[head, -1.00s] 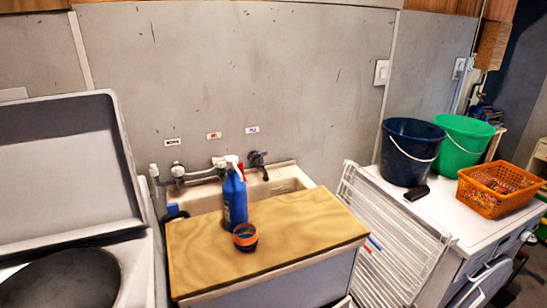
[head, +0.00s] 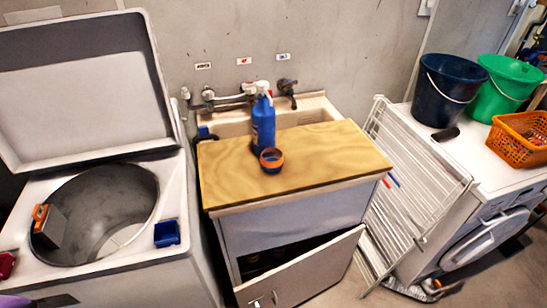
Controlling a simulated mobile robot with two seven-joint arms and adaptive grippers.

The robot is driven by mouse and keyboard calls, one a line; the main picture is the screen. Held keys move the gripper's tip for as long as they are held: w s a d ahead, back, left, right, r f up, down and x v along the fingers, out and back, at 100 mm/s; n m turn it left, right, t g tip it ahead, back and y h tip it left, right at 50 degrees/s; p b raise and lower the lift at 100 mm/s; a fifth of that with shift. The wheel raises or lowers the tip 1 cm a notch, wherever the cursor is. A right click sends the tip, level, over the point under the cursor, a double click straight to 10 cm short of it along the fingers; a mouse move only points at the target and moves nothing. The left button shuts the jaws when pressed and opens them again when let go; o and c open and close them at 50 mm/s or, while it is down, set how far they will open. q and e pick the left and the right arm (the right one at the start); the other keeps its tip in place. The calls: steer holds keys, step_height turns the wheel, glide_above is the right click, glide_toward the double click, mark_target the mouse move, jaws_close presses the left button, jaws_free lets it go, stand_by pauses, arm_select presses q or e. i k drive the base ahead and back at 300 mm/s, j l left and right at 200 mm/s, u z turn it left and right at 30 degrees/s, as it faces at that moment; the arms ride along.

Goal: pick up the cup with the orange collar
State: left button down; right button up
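The cup with the orange collar (head: 271,160) stands on a wooden board (head: 325,150) over the sink cabinet, in the middle of the head view. Its body looks dark and its rim is orange. A blue spray bottle (head: 263,125) stands right behind it, very near or touching; I cannot tell which. Neither of my grippers shows in the head view.
An open top-loading washer (head: 185,263) stands at left, with a small blue box (head: 167,233) on its edge. The cabinet door (head: 305,272) hangs open below the board. A white drying rack (head: 405,200) leans at right. Buckets (head: 448,90) and an orange basket (head: 519,140) stand on the right-hand machine.

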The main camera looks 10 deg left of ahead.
mark_target(271, 158)
steer(key=j+u, duration=0.4)
steer(key=i+j+u, duration=0.1)
steer(key=j+u, duration=0.2)
steer(key=u, duration=0.15)
steer(key=i+j+u, duration=0.15)
steer(key=j+u, duration=0.25)
steer(key=l+z, duration=0.1)
steer(key=z, duration=1.15)
steer(key=k+z, duration=0.2)
steer(key=z, duration=1.3)
steer(key=j, duration=0.2)
